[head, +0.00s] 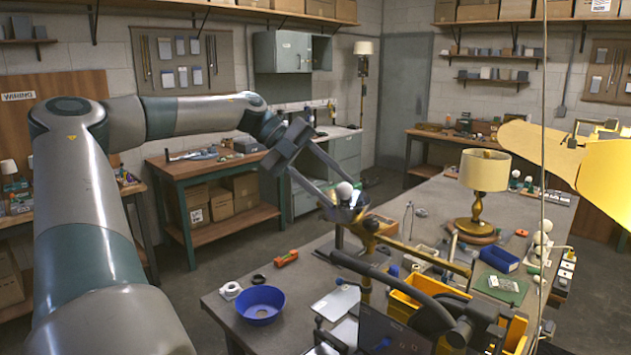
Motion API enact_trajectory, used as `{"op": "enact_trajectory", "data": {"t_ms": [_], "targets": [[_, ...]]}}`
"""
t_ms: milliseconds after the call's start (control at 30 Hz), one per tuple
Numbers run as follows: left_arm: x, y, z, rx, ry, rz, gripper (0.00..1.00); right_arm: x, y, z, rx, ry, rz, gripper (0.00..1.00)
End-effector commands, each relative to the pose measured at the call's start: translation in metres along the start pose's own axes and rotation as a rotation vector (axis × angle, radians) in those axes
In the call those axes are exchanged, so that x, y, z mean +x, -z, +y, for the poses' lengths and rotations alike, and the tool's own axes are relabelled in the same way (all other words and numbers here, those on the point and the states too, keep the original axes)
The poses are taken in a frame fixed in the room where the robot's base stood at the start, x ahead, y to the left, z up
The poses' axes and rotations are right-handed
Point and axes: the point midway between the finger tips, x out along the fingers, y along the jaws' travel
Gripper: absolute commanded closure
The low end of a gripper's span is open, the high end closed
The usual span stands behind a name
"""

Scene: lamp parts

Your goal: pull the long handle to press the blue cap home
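My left gripper (338,194) reaches in from the left, its two long fingers spread apart and angled down. Their tips are beside a round white knob or bulb (344,190) over a grey dish-like part (345,212). I cannot tell whether the fingers touch it.
A brass lamp with a shade (484,171) stands behind. Black curved tubing (400,287) and a yellow bin (400,305) crowd the front.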

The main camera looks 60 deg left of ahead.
Motion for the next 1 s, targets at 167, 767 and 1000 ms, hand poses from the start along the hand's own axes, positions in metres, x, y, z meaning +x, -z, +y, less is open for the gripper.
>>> {"op": "enact_trajectory", "data": {"t_ms": [167,767,1000], "targets": [[-0.027,-0.001,0.001,0.001,0.001,-0.002,0.59,0.011,-0.001,0.0,0.0,0.0,0.0,1.0],[-0.044,0.0,0.0,0.001,0.0,0.001,0.59,0.013,-0.002,0.003,-0.002,-0.003,-0.001,1.0],[-0.044,0.0,0.0,0.001,0.0,0.001,0.59,0.013,-0.003,0.004,-0.003,-0.004,-0.002,1.0]]}}
